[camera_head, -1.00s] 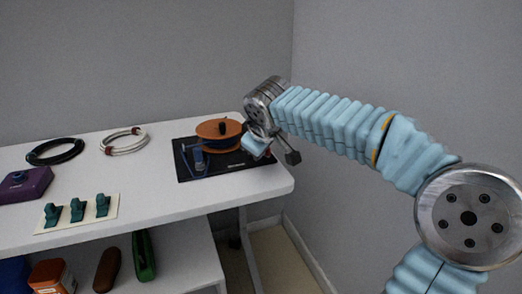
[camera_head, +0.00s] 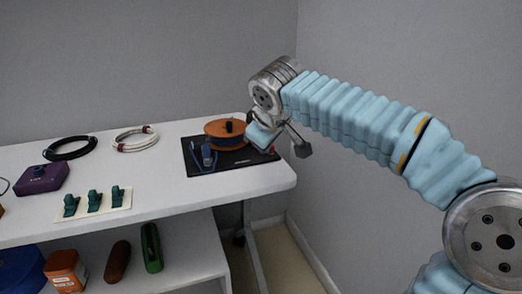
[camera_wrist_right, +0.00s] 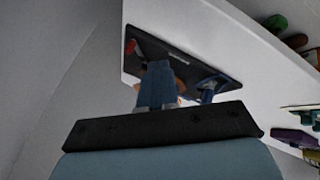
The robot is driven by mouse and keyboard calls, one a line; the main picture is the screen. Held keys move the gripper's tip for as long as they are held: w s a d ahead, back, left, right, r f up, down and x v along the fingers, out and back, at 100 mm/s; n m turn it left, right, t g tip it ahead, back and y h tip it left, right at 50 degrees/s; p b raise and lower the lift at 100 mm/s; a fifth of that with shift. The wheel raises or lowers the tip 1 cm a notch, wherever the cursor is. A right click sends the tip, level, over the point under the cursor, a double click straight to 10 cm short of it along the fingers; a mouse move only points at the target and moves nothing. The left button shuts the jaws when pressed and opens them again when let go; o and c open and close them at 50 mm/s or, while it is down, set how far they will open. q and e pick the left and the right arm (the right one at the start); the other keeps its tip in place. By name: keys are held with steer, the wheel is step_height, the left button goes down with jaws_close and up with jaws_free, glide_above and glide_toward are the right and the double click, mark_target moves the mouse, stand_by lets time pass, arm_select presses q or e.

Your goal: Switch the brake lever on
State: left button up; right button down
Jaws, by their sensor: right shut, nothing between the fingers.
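An orange spool (camera_head: 224,128) with a blue lower part and a dark knob on top sits on a black base plate (camera_head: 236,172) at the table's right end. A small upright blue piece (camera_head: 208,155), perhaps the brake lever, stands at its front left; a blue piece also shows in the wrist view (camera_wrist_right: 207,97). My right gripper (camera_head: 262,137) is at the spool's right side, its fingers shut and empty. Its blue fingers (camera_wrist_right: 156,82) hide most of the spool in the wrist view; contact cannot be told. My left gripper is out of view.
A black cable coil (camera_head: 70,148), a white cable coil (camera_head: 135,139), a purple box (camera_head: 42,178) and green clips on a cream card (camera_head: 94,205) lie to the left on the white table (camera_head: 165,180). A lower shelf holds several items. A grey wall stands behind.

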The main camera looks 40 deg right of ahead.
steer(key=v, duration=0.3)
steer(key=shift+s+d+r, duration=0.1)
steer(key=shift+s+r, duration=0.2)
stand_by(0.3)
